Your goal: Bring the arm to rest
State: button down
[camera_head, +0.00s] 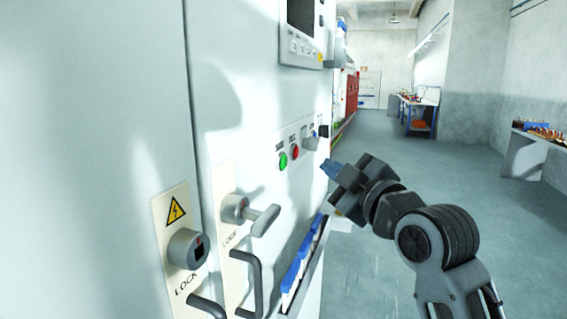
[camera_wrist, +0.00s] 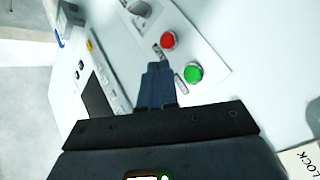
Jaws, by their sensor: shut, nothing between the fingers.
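My gripper (camera_head: 328,168) is shut and empty. In the head view it is right of the white cabinet (camera_head: 160,80), its fingers pointing left toward the control panel. My arm reaches up from the lower right and is bent. In the wrist view the shut fingers (camera_wrist: 155,80) show against the cabinet front, by the red button (camera_wrist: 168,40) and the green button (camera_wrist: 193,72). I cannot tell how wide the gap to the panel is.
The cabinet has a green button (camera_head: 283,161), a red button (camera_head: 295,152), a T-shaped handle (camera_head: 255,217), a lock knob (camera_head: 186,249) and a file rack (camera_head: 305,262) sticking out. Open floor (camera_head: 390,145) lies to the right. A bench (camera_head: 418,102) stands far back.

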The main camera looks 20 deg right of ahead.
jog(key=s+a+f+m+g+h, duration=0.2)
jog(key=s+f+m, duration=0.6)
jog(key=s+f, duration=1.2)
jog(key=s+f+m+g, duration=0.1)
jog(key=s+f, duration=0.1)
jog(key=s, duration=1.2)
jog(key=s+f+m, duration=0.2)
jog(key=s, duration=1.2)
jog(key=shift+d+g+h, duration=0.3)
jog(key=shift+d+g, duration=0.1)
jog(key=shift+d, duration=0.05)
